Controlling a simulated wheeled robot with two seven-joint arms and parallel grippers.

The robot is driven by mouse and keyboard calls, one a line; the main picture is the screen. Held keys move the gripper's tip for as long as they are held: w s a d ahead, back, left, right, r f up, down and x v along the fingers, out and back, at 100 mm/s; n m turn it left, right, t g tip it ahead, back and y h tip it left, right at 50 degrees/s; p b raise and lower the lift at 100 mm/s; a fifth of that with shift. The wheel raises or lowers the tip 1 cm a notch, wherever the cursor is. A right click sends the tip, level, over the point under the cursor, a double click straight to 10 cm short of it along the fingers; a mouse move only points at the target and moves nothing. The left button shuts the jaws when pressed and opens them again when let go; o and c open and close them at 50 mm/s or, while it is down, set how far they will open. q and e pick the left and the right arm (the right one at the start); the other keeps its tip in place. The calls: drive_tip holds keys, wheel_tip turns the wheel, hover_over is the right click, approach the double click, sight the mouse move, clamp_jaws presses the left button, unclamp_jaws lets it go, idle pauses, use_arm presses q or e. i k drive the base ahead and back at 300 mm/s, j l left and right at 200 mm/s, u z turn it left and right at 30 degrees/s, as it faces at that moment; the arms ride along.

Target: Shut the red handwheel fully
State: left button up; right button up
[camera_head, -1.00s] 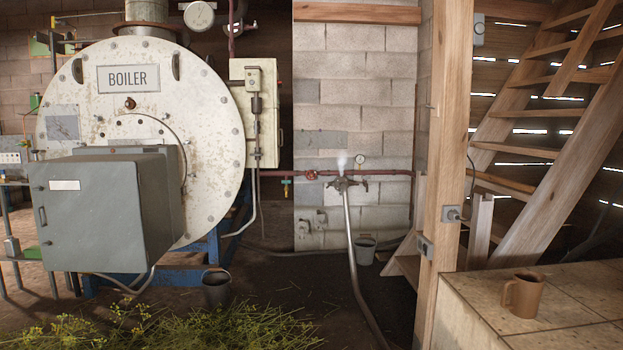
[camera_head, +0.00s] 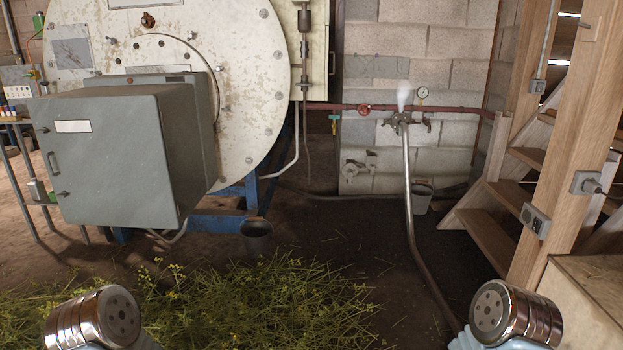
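The red handwheel (camera_head: 364,109) is small and sits on the dark red pipe (camera_head: 455,108) that runs along the block wall, right of the boiler. A metal valve fitting (camera_head: 402,119) is to its right, with white steam (camera_head: 403,92) rising from it. A round pressure gauge (camera_head: 422,92) stands on the pipe beyond the steam. How far the handwheel is turned cannot be told. Parts of my two arms show at the bottom left and bottom right. The fingers of both grippers are out of view, and nothing of mine is near the handwheel.
The boiler (camera_head: 245,60) and its grey box (camera_head: 120,160) fill the left. Cut herbs (camera_head: 250,305) cover the floor in front. A hose (camera_head: 412,215) hangs to the floor. Wooden stairs and a post (camera_head: 565,150) bound the right.

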sight(365, 110)
drive_tip(key=i+z, duration=0.1)
drive_tip(key=i, duration=1.2)
drive_tip(key=i+j+z, duration=0.15)
drive_tip(key=i, duration=1.2)
